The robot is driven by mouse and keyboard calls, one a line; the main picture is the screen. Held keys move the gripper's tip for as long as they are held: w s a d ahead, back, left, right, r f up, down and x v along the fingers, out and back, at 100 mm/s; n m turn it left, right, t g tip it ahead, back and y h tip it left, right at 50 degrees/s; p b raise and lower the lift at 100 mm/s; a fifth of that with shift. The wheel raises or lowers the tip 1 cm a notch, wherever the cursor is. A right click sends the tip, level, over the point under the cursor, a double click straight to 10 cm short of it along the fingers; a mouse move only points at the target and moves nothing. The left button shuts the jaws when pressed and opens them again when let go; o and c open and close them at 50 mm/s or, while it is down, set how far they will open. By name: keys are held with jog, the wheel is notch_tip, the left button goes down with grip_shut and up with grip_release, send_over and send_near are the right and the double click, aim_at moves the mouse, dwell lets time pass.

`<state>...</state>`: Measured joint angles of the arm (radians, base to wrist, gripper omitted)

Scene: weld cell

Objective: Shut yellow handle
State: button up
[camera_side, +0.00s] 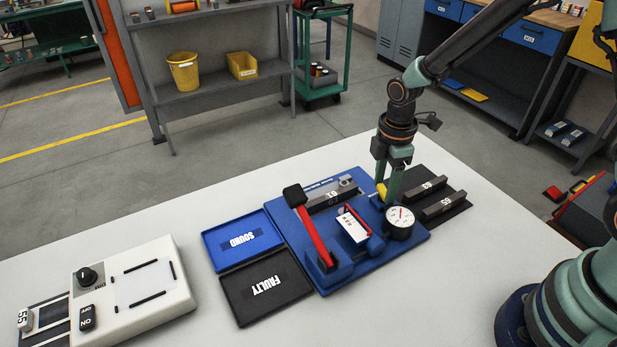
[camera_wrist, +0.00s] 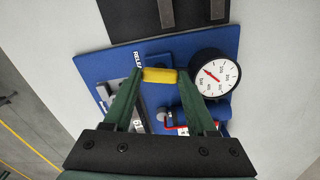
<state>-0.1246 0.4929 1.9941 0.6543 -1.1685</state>
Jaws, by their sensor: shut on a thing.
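The yellow handle (camera_wrist: 159,75) lies between my gripper's fingertips in the wrist view, on the blue fixture. In the side view the yellow handle (camera_side: 382,190) shows beside my fingers, next to the round white gauge (camera_side: 400,216). My gripper (camera_side: 388,192) points down over the right part of the blue fixture plate (camera_side: 412,246) and is shut on the handle. In the wrist view the gauge (camera_wrist: 213,77) is just right of the handle, its red needle off to the upper left. My fingers hide part of the fixture behind them.
A red lever with a black knob (camera_side: 313,230) stands up on the fixture's left. A white tag (camera_side: 353,225) sits mid-fixture. A blue SOUND tray (camera_side: 215,237) and black FAULTY tray (camera_side: 237,311) lie left. A black rack (camera_side: 457,208) with grey bars lies right. A white tester (camera_side: 175,312) is far left.

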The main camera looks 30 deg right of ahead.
aim_at(384, 189)
jog(key=m, duration=1.4)
jog(key=shift+r+m, duration=0.1)
jog(key=shift+m, duration=0.3)
dwell(0.4)
jog(key=o, duration=1.1)
notch_tip(384, 189, up, 12)
jog(key=shift+r, duration=0.1)
